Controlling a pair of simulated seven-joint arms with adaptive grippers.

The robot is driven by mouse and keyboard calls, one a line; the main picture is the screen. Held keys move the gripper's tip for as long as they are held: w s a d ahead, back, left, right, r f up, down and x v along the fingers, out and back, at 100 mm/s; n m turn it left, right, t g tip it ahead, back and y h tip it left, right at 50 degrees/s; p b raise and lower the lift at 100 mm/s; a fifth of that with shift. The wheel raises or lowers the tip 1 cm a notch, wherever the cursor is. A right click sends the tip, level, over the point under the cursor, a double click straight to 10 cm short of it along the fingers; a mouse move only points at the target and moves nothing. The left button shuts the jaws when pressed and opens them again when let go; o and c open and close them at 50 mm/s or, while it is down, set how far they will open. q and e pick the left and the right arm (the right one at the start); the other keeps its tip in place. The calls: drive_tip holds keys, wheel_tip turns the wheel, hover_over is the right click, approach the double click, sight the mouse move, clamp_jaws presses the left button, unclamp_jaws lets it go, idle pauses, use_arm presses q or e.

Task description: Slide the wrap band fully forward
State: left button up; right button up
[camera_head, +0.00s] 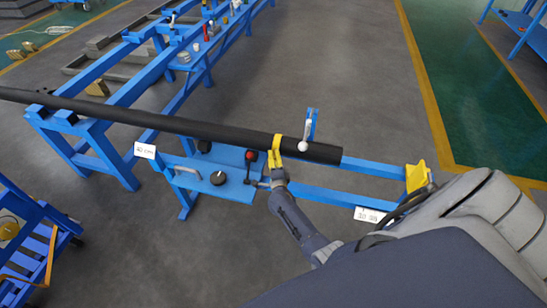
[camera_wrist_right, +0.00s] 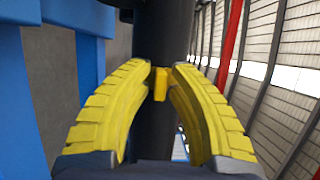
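A long black tube (camera_head: 180,125) lies across the blue frame, its free end to the right; it also shows in the right wrist view (camera_wrist_right: 163,35). My right gripper (camera_head: 275,150) has yellow fingers and is at the tube, short of its right end. In the right wrist view, the fingertips (camera_wrist_right: 162,72) come close together on both sides of a small yellow tab (camera_wrist_right: 160,84) in front of the tube. They look shut on it. The tab looks like part of the wrap band; the rest of the band cannot be told apart from the tube. My left gripper is not in view.
A blue panel with a red-knobbed lever (camera_head: 249,156) and a black knob (camera_head: 218,178) stands just left of my right gripper. A white-knobbed lever (camera_head: 304,146) stands close to its right. A yellow bracket (camera_head: 417,177) sits beyond the tube's end.

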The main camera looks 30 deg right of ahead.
sight(296, 155)
clamp_jaws()
drive_tip(key=s+d, duration=0.3)
drive_tip(key=s, duration=0.1)
drive_tip(key=s+d, duration=0.3)
drive_tip(key=d, duration=0.1)
drive_tip(key=shift+s+d, duration=0.15)
drive_tip(key=shift+s, duration=0.2)
drive_tip(key=shift+o, duration=2)
unclamp_jaws()
drive_tip(key=v, duration=1.2)
